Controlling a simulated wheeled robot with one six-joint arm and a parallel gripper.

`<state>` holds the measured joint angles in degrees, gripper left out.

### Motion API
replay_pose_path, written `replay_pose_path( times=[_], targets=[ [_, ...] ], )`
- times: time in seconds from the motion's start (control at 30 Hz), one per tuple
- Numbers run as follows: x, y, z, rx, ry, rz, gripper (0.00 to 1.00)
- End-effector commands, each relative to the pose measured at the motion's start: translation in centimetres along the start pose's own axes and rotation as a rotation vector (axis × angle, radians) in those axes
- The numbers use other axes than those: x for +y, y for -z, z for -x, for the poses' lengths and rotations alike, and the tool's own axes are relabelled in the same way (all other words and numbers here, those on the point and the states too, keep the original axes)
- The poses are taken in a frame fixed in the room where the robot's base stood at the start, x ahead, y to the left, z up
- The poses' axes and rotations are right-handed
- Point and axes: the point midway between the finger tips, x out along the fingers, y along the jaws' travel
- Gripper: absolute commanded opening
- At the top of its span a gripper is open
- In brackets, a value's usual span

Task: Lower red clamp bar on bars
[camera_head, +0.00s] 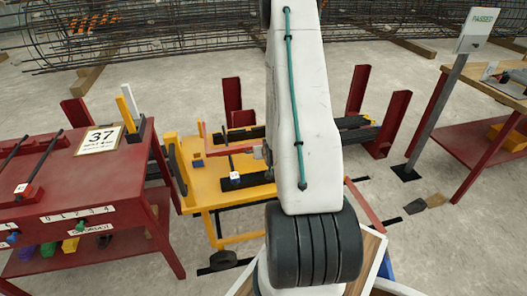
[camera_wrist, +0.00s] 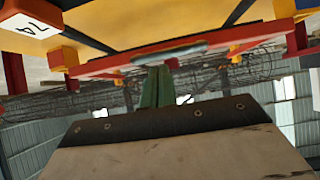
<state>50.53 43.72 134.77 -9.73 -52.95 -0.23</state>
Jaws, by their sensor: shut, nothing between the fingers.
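The red clamp bar (camera_head: 228,151) runs across the yellow bench (camera_head: 205,185) in the head view, its right part hidden behind my arm. Dark bars (camera_head: 247,181) lie on the bench below and behind it. In the wrist view the red clamp bar (camera_wrist: 240,37) crosses the top of the picture with a grey handle (camera_wrist: 155,53) on it. My gripper (camera_wrist: 158,72) shows as narrow green fingers, shut and empty, their tips close to the handle. I cannot tell whether they touch it.
A red table (camera_head: 75,185) with a "37" card (camera_head: 100,139) stands at the left. Red posts (camera_head: 358,90) rise behind the bench. A grey post with a "PASSED" sign (camera_head: 478,30) stands at the right, beside another table. Rebar cages lie at the back.

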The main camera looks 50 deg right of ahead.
Motion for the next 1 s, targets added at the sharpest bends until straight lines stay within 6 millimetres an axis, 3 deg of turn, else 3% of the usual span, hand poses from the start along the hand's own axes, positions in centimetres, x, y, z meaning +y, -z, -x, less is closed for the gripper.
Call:
replay_pose_path(
  times=[0.1,0.4,1.0],
  targets=[
    [-1.0,-2.2,1.5,-0.001,0.008,0.009,0.00],
    [-0.9,-6.7,3.5,0.001,0.006,0.009,0.00],
    [-0.8,-7.5,3.9,0.005,0.005,0.009,0.00]
  ],
)
